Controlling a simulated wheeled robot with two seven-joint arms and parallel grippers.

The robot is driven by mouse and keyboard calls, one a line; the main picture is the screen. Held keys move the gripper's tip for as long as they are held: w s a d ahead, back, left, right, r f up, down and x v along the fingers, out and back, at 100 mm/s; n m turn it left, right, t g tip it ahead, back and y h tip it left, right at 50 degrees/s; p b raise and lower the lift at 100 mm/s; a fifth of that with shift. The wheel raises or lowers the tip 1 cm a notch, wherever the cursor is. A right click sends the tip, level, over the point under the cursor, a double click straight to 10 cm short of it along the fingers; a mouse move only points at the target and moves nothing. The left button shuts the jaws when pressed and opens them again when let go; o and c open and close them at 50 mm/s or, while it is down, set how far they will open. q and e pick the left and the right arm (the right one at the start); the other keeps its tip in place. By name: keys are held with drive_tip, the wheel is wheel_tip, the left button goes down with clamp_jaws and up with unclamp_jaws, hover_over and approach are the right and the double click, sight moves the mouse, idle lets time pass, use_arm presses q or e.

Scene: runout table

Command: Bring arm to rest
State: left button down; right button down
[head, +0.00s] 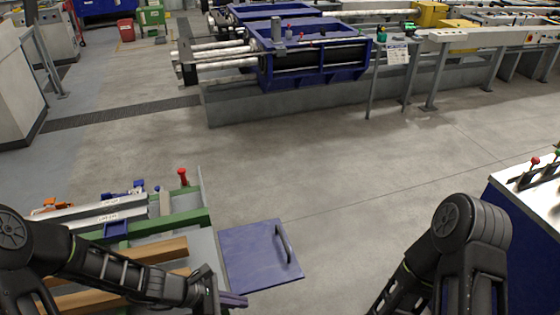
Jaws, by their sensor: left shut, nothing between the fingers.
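My left arm comes in from the left over a low table, and my left gripper (232,299) is at its end, low in the picture. The fingers look shut with nothing between them. The gripper is near the lower left corner of a blue plate with a handle (252,262); I cannot tell whether they touch. My right arm (440,265) is bent at the bottom right. Its gripper is out of the picture.
The low table (204,190) at left bears wooden bars (160,250), a green beam (190,219) and a red-topped part (183,177). A blue cabinet with levers (520,225) stands at right. A blue machine (310,60) stands at the back. The middle floor is clear.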

use_arm(q)
drive_tip(key=s+a+f+m+g+y+b, duration=0.1)
drive_tip(key=s+a+f+m+y, duration=0.1)
drive_tip(key=s+f+m, duration=0.25)
drive_tip(key=s+a+f+m+g+y, duration=0.1)
drive_tip(key=s+a+f+m+y, duration=0.15)
drive_tip(key=f+m, duration=0.3)
drive_tip(key=s+d+f+m+b, duration=0.2)
drive_tip(key=s+d+f+m, duration=0.4)
drive_tip(key=s+d+m, duration=0.1)
drive_tip(key=shift+s+d+f+m+g+b, duration=0.3)
drive_tip(key=shift+s+m, duration=0.3)
drive_tip(key=shift+s, duration=0.1)
